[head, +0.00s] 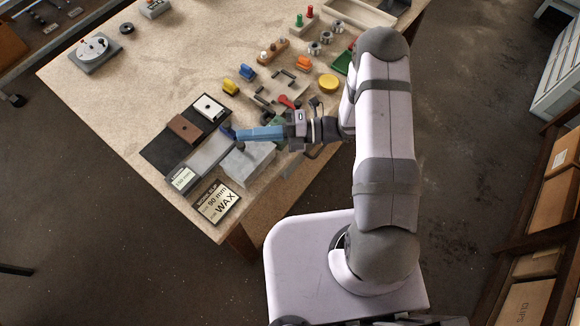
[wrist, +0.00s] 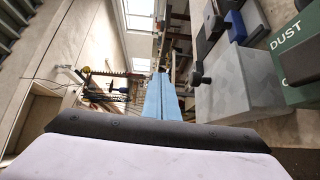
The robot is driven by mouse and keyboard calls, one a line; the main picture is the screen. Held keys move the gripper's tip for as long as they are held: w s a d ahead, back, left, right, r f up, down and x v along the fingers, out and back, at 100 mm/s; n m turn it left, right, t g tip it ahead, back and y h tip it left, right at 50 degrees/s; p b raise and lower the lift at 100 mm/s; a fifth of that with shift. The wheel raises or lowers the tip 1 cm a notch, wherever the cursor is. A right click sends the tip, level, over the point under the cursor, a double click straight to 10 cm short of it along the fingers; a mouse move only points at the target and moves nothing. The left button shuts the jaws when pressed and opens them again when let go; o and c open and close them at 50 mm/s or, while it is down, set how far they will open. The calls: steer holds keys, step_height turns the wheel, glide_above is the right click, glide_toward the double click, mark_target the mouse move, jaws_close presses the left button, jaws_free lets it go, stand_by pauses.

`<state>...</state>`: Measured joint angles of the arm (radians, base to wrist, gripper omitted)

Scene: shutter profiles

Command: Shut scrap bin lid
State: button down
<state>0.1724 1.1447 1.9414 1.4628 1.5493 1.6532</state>
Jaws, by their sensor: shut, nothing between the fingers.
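A pale grey box-like thing (head: 248,162) with a small dark knob stands near the table's front edge. It looks like the scrap bin with its lid, but no name shows on it. In the wrist view the grey surface (wrist: 240,85) and its dark knob (wrist: 196,78) are to the right of my fingers. My gripper (head: 239,134) has long blue fingers, shut and empty, by the far side of the grey box in the head view. The fingers (wrist: 161,78) appear apart from the knob in the wrist view. I cannot tell how far the lid stands open.
A green container marked DUST (wrist: 290,45) is beside the grey surface. A dark mat (head: 158,153) holds a brown block (head: 184,128) and a white plate (head: 208,107). A WAX sign (head: 218,204) lies at the front edge. The table's left-middle area is clear.

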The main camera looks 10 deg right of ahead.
steer(key=shift+w+a+f+m+h+p, duration=0.3)
steer(key=shift+w+a+m+h+p, duration=0.4)
steer(key=shift+h, duration=0.2)
steer(key=shift+w+a+f+m+g+h+p, duration=0.2)
steer(key=shift+f+m+g+h+p, duration=0.05)
steer(key=shift+f+h+p, duration=0.1)
steer(key=shift+w+a+f+m+g+h+p, duration=0.15)
steer(key=shift+f+m+g+h+p, duration=0.1)
steer(key=shift+f+h, duration=0.1)
steer(key=w+d+r, duration=0.2)
steer(key=r, duration=0.3)
steer(key=w+d+r, duration=0.2)
steer(key=r, duration=0.4)
steer(key=shift+w+d+r+b, duration=0.25)
steer(key=shift+w+r+b, duration=0.05)
steer(key=shift+b, duration=0.1)
